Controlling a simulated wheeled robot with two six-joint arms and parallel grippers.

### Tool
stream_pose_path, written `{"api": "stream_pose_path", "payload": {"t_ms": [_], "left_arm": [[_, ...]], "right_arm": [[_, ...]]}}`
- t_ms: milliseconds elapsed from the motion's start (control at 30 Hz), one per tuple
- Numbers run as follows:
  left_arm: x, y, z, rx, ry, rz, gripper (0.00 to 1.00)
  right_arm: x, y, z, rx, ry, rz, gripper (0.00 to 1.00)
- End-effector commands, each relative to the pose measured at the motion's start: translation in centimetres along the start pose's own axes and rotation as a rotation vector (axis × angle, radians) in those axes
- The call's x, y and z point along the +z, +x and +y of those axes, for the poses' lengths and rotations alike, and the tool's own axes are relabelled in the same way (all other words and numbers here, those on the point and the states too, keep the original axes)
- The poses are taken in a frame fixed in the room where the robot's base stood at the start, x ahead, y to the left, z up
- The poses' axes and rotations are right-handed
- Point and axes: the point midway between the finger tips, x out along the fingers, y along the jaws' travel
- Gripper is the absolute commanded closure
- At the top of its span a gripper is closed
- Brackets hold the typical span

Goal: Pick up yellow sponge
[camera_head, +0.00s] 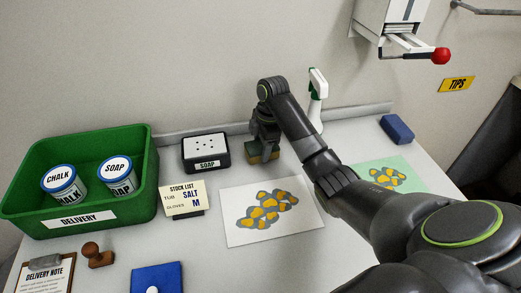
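My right arm reaches across the bench from the lower right. My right gripper (263,146) points down at the back of the bench, to the right of the black soap dish. Directly below and partly behind its fingers is a small yellowish block with a dark green part, seemingly the yellow sponge (254,159). The gripper covers much of it, and I cannot tell whether the fingers are closed on it or only around it. My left gripper is not in view.
A green delivery crate (81,207) holds two tubs at left. The black soap dish (207,165), stock list card (182,200) and white spray bottle (317,105) stand near the gripper. A blue block (397,129) lies at right. A sheet with yellow patches (238,232) lies in front.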

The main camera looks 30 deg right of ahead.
Motion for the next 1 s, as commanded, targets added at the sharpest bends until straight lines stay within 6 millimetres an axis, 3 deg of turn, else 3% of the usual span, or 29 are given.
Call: {"api": "stream_pose_path", "payload": {"t_ms": [100, 467, 633, 767, 1000], "left_arm": [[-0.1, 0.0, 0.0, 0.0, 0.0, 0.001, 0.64], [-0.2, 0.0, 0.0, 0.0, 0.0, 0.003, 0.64], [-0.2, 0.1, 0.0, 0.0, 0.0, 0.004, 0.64], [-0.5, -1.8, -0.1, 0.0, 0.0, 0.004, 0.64], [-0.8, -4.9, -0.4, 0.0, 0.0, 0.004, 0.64]], "right_arm": [[0.0, 0.0, 0.0, 0.001, 0.0, 0.0, 0.67], [-0.1, -0.7, 0.1, 0.002, -0.001, 0.0, 0.68], [-0.4, -2.8, 0.1, 0.005, -0.002, 0.0, 0.68], [-0.9, -6.1, 0.1, 0.004, -0.002, 0.0, 0.68], [-1.4, -8.8, 0.0, 0.0, -0.001, 0.001, 0.68]]}}
